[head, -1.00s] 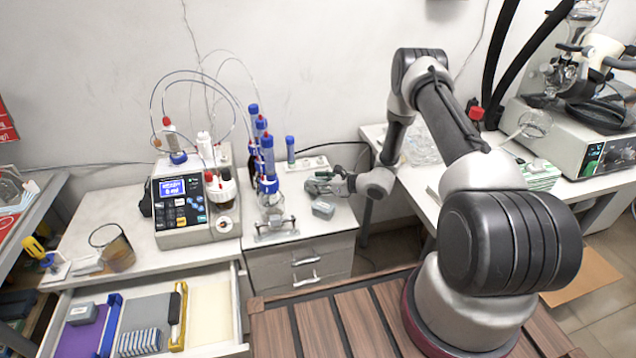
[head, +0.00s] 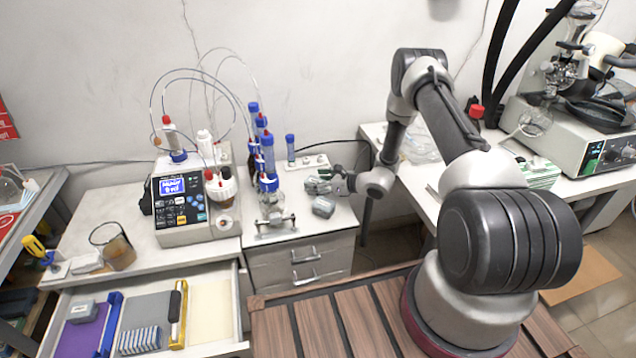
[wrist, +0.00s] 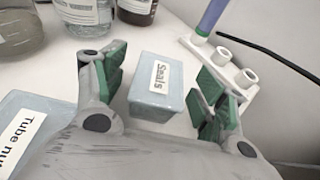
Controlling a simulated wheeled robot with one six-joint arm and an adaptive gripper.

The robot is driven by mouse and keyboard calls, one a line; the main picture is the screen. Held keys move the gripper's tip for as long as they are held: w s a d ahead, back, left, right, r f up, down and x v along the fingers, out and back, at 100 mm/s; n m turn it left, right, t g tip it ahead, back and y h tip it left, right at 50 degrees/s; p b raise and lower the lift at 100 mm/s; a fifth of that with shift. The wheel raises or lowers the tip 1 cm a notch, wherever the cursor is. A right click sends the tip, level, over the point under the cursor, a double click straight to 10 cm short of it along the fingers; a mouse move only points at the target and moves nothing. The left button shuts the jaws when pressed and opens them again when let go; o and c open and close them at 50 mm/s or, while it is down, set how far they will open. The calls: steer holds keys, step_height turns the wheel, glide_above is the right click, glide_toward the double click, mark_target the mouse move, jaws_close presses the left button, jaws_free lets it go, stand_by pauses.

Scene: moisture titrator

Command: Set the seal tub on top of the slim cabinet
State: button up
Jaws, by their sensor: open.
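The seal tub (wrist: 151,104), a pale blue-grey box labelled "Seals", stands on a white surface in the wrist view. My gripper (wrist: 160,88) is open, with its green-padded fingers on either side of the tub and gaps visible. In the head view my gripper (head: 328,184) is low over the top of a narrow white drawer cabinet (head: 270,272), right of the titrator; this seems to be the slim cabinet. The seal tub is mostly hidden by the fingers there.
A second tub, labelled "Tube nu…" (wrist: 25,125), stands close to my left finger; it seems to be the grey box (head: 323,207) in the head view. A white tube rack (wrist: 222,72), bottles and the titrator (head: 182,207) are nearby. An open drawer (head: 210,345) juts out at left.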

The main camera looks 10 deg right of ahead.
steer(key=shift+s+d, duration=0.1)
steer(key=shift+d, duration=0.05)
stand_by(0.3)
steer(key=shift+v, duration=4.05)
steer(key=shift+s+f, duration=0.15)
steer(key=shift+f, duration=0.05)
steer(key=v, duration=0.7)
steer(key=shift+d+r, duration=0.15)
steer(key=shift+r, duration=0.35)
